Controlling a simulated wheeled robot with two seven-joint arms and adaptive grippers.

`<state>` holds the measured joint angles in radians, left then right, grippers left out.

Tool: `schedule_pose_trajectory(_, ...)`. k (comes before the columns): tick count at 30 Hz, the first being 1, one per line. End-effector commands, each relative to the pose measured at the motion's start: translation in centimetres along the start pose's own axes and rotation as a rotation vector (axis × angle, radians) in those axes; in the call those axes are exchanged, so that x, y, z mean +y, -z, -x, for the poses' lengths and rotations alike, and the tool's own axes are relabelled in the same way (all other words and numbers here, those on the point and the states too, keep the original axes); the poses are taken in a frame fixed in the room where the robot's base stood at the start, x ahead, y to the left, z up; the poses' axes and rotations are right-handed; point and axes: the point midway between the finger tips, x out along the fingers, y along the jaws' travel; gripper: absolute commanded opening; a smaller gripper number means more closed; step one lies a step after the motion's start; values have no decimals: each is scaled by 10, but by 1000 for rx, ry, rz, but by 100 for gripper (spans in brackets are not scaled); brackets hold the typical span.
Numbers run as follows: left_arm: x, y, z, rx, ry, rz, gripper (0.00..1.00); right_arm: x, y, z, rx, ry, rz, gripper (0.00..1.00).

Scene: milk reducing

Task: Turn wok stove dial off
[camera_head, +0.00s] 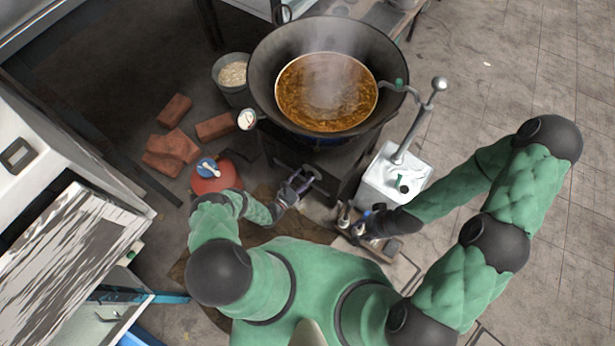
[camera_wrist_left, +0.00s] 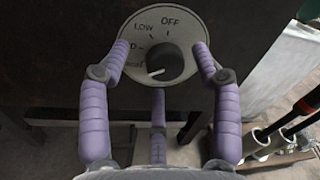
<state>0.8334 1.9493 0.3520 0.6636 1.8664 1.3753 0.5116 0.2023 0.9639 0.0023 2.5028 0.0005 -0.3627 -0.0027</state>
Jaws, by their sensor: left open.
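The wok stove dial (camera_wrist_left: 194,27) is a grey round plate marked OFF, LOW and other partly covered settings, with a dark knob (camera_wrist_left: 178,62) at its middle. The knob's white mark points to the lower left, away from OFF. My left gripper (camera_wrist_left: 161,58) is open, its purple fingers on both sides of the knob and over the plate's edges. Contact with the knob cannot be told. In the head view my left gripper (camera_head: 303,181) is at the stove front, below the wok (camera_head: 263,70). My right gripper (camera_head: 353,222) is low to the right; its fingers are unclear.
The wok holds steaming brown liquid (camera_head: 325,95). A white container with a pump lever (camera_head: 378,187) stands right of the stove. A red gas cylinder (camera_head: 213,182), bricks (camera_head: 173,148) and a bucket (camera_head: 230,88) are on the left. The floor at the right is open.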

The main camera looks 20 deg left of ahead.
Motion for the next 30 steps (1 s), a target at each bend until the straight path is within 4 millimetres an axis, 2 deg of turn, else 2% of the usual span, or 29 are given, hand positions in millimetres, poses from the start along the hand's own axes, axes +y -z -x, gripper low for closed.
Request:
schedule_pose_trajectory(6, -1, 1, -16, 0, 0, 2, 64, 1, 0, -4, -1, 0, 0, 40)
schedule_pose_trajectory(15, -1, 0, -19, 0, 0, 1, 64, 1, 0, -4, -1, 0, 0, 40)
schedule_pose_trajectory(16, -1, 0, -19, 0, 0, 1, 61, 1, 0, -4, -1, 0, 0, 40)
schedule_pose_trajectory(21, 0, 0, -19, 0, 0, 1, 13, 1, 0, -4, -1, 0, 0, 40)
schedule_pose_trajectory(22, 0, 0, -19, 0, 0, 0, 9, 1, 0, -4, -1, 0, 0, 40)
schedule_pose_trajectory(24, -1, 0, -19, -1, 1, 0, 9, 1, 0, -3, -1, 0, 0, 40)
schedule_pose_trajectory(25, -1, -1, -19, -1, 2, -1, 50, 1, 0, -3, -1, 0, 0, 40)
schedule_pose_trajectory(27, -1, -1, -19, -2, 2, -1, 64, 1, 0, -3, -1, 0, 0, 40)
schedule_pose_trajectory(30, -1, 0, -19, -1, 1, 0, 64, 1, 0, -3, -1, 0, 0, 40)
